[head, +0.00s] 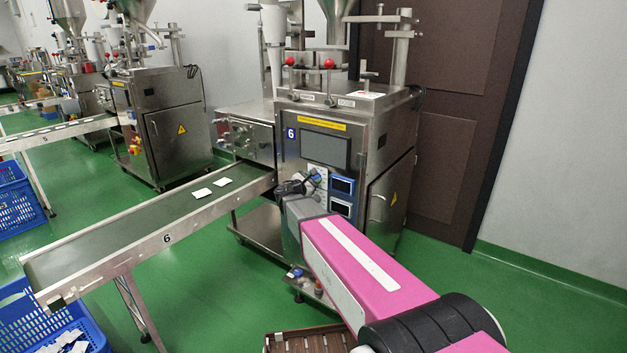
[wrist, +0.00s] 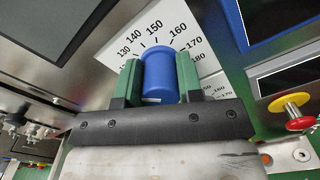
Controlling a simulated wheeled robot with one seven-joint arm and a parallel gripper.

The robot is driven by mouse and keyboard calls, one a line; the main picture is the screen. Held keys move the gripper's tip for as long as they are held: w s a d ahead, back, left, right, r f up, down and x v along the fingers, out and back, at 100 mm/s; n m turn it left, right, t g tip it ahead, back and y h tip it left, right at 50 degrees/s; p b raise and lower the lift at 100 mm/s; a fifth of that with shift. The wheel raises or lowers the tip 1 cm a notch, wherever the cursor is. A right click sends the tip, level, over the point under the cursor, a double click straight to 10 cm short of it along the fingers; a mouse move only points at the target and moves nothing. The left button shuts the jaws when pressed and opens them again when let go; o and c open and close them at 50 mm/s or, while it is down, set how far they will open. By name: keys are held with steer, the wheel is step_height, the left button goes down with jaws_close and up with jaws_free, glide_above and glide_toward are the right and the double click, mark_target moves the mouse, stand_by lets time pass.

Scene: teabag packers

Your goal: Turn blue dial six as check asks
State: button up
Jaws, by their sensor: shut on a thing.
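Machine six (head: 330,150) is a steel packer with a blue number 6 plate on its front. In the wrist view a blue dial (wrist: 159,75) sits over a white scale plate (wrist: 120,52) with printed numbers, among them 130, 140, 150, 160 and 170. My gripper (wrist: 158,82) has its green fingers shut on the dial, one on each side. The 150 mark shows just above the dial's top. The dial's pointer is hidden or cannot be made out. In the head view my gripper (head: 296,188) is at the machine's front panel and hides the dial.
A red and yellow knob (wrist: 293,106) is at the right in the wrist view. Conveyor six (head: 140,225) runs to the left with white teabags (head: 202,193) on it. A blue crate (head: 40,325) stands at its end.

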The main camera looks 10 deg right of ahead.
steer(key=m, duration=0.4)
steer(key=shift+s+f+m, duration=0.1)
steer(key=shift+f+m, duration=0.05)
steer(key=shift+m, duration=2.45)
steer(key=o, duration=0.9)
steer(key=v, duration=1)
steer(key=shift+s+a, duration=0.2)
steer(key=shift+s, duration=0.1)
